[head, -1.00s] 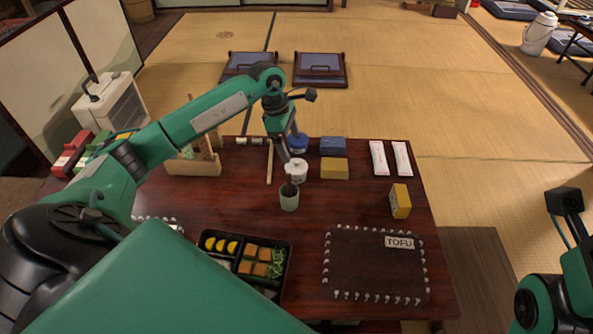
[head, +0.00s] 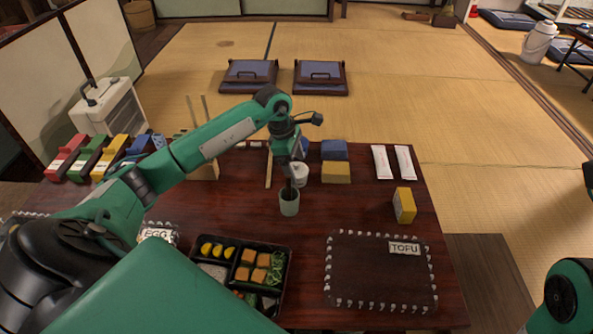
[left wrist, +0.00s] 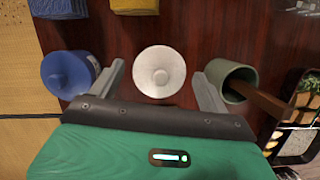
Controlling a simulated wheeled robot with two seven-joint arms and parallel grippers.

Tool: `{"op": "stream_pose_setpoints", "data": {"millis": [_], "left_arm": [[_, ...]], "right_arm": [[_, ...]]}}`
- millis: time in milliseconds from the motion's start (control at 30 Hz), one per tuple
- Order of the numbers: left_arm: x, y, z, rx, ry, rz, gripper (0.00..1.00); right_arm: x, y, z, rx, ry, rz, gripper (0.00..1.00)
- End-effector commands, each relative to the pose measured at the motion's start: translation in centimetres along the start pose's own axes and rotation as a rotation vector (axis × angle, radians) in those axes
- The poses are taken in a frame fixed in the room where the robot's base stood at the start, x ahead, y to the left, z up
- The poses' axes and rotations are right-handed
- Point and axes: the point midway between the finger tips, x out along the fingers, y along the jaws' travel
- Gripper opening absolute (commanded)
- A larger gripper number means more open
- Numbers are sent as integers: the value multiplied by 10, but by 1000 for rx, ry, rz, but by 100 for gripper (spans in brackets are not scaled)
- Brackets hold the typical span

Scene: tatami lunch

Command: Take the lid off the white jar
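The white jar (head: 300,178) stands on the dark wooden table and is partly hidden by my left gripper in the head view. In the left wrist view the white jar's round lid (left wrist: 160,72) shows from above, with a knob in its middle. My left gripper (left wrist: 161,85) is open, with one finger on each side of the lid and visible gaps to both. In the head view my left gripper (head: 292,176) points down at the jar. My right gripper is out of view.
A blue jar (left wrist: 68,75) and a green cup (head: 289,204) holding a brown stick stand close on either side of the white jar. A bento box (head: 288,272) and a TOFU-labelled mat (head: 380,280) lie nearer.

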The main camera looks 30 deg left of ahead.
Motion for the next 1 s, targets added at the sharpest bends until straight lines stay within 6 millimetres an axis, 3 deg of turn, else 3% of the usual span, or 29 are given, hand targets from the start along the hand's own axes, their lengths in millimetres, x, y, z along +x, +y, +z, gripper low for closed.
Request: {"op": "stream_pose_setpoints", "data": {"millis": [33,200,667,867,1000], "left_arm": [[0,0,0,0,0,0,68],[0,0,0,0,0,0,39],[-8,0,2,0,0,1,38],[-36,0,10,2,0,2,38],[-74,1,20,1,0,5,38]], "right_arm": [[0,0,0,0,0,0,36],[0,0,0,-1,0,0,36],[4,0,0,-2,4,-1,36],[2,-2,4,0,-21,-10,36],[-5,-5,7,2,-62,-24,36]]}}
